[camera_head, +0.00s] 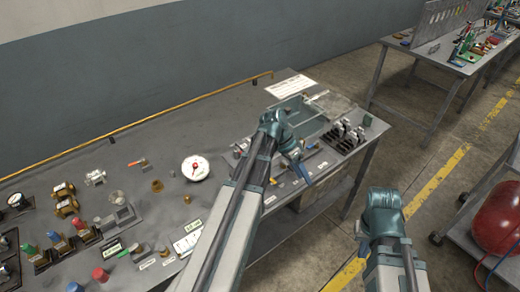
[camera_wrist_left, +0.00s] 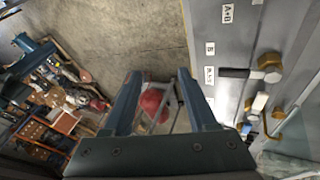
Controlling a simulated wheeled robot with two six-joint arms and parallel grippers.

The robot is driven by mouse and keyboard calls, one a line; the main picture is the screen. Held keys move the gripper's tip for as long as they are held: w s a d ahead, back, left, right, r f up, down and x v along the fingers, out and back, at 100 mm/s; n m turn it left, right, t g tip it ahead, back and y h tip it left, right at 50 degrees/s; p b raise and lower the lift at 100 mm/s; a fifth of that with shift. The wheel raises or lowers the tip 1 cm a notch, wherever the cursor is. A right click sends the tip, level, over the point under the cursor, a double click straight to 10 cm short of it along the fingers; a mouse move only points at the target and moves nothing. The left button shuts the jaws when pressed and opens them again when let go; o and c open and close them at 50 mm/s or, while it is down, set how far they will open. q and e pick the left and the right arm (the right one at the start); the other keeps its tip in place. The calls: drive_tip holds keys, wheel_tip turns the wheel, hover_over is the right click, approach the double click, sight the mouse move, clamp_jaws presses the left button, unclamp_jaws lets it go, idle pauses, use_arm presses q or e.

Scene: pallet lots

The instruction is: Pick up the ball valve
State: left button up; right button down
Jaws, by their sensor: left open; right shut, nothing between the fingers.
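The ball valve (camera_head: 138,162) appears to be the small metal fitting with an orange lever, lying on the grey workbench (camera_head: 60,150) left of the round white gauge. I cannot make it out in the left wrist view. My left gripper (camera_head: 302,172) is over the bench's right part, well right of the valve. In the left wrist view its two fingers (camera_wrist_left: 158,76) are apart, with nothing held between them. My right gripper (camera_head: 358,230) is shut and empty, out past the bench's front edge over the floor; its fingers are mostly hidden.
The white gauge (camera_head: 195,168), brass fittings (camera_head: 66,205) and a grey vise-like block (camera_head: 118,212) crowd the bench's left side. A grey-green tray (camera_head: 300,118) lies at the right end. A red tank (camera_head: 497,218) stands on a cart at right. A brass rail (camera_head: 150,124) runs behind.

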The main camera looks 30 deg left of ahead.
use_arm(q)
drive_tip(key=w+a+r+m+t+h+b, duration=0.1)
drive_tip(key=w+a+t+h+b, duration=0.2)
drive_tip(key=a, duration=1.4)
drive_tip(key=w+a+r+m+t+h+b, duration=0.15)
drive_tip(key=a+t+b, duration=0.35)
drive_tip(key=a, duration=1.2)
drive_tip(key=shift+t+y, duration=0.4)
drive_tip(key=shift+y, duration=0.05)
drive_tip(key=b+x, duration=0.1)
drive_tip(key=x, duration=0.5)
drive_tip(key=shift+d+f+b, duration=0.25)
drive_tip(key=shift+d+b, duration=0.1)
drive_tip(key=shift+d, duration=0.05)
drive_tip(key=shift+w+d+f, duration=0.1)
drive_tip(key=shift+w+d, duration=0.25)
drive_tip(key=shift+w, duration=0.1)
drive_tip(key=b+x, duration=0.2)
drive_tip(key=x, duration=0.3)
drive_tip(key=shift+d+f, duration=0.1)
drive_tip(key=shift+d, duration=0.05)
clamp_jaws()
